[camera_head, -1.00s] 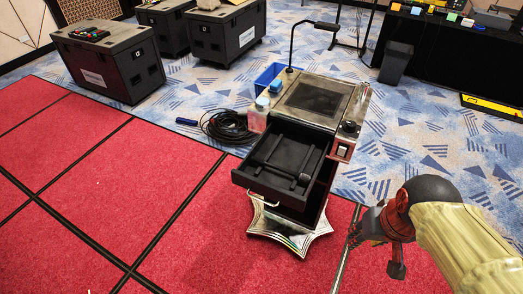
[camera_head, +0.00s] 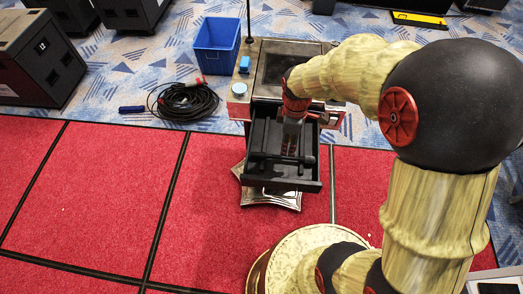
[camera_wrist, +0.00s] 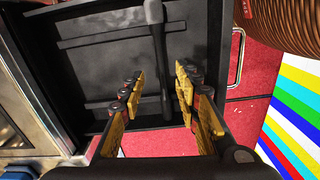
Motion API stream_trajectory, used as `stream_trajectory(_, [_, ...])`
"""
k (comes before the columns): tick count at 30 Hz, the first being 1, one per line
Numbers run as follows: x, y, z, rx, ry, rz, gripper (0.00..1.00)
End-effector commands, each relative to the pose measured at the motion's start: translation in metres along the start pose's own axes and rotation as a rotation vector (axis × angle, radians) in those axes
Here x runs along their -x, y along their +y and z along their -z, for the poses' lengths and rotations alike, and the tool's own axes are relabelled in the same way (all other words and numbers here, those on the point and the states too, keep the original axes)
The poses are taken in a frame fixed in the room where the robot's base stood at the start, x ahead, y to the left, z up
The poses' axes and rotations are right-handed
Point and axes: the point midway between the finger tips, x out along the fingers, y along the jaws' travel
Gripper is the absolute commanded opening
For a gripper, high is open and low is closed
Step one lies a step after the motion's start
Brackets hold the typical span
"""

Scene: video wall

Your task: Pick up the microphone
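The black microphone (camera_head: 269,156) lies in the open black drawer (camera_head: 313,184) of the metal-topped stand, its round head toward the right in the head view. In the wrist view the microphone (camera_wrist: 158,48) runs top to bottom, head at the top edge. My gripper (camera_wrist: 159,78) is open, with yellow-padded fingers on both sides of the handle. Gaps show between the pads and the handle. In the head view my gripper (camera_head: 290,147) points down into the drawer and hides part of the microphone.
The drawer walls surround the gripper closely, and a metal handle (camera_wrist: 236,58) is on the drawer front. A blue bin (camera_head: 217,45) and coiled black cable (camera_head: 186,101) lie left of the stand. Black cases (camera_head: 40,58) stand farther left.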

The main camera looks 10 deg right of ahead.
Motion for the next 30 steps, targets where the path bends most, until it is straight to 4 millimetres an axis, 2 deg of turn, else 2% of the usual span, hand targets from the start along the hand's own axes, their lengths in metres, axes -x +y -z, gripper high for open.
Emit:
stream_trajectory(5, [-0.002, 0.001, 0.000, 0.083, 0.001, -0.003, 0.32])
stream_trajectory(17, [-0.036, 0.000, 0.004, 0.091, 0.001, -0.002, 0.32])
stream_trajectory(25, [-0.073, -0.001, 0.009, 0.089, 0.000, -0.001, 0.32])
stream_trajectory(30, [-0.078, -0.001, 0.009, 0.089, 0.002, -0.004, 0.32])
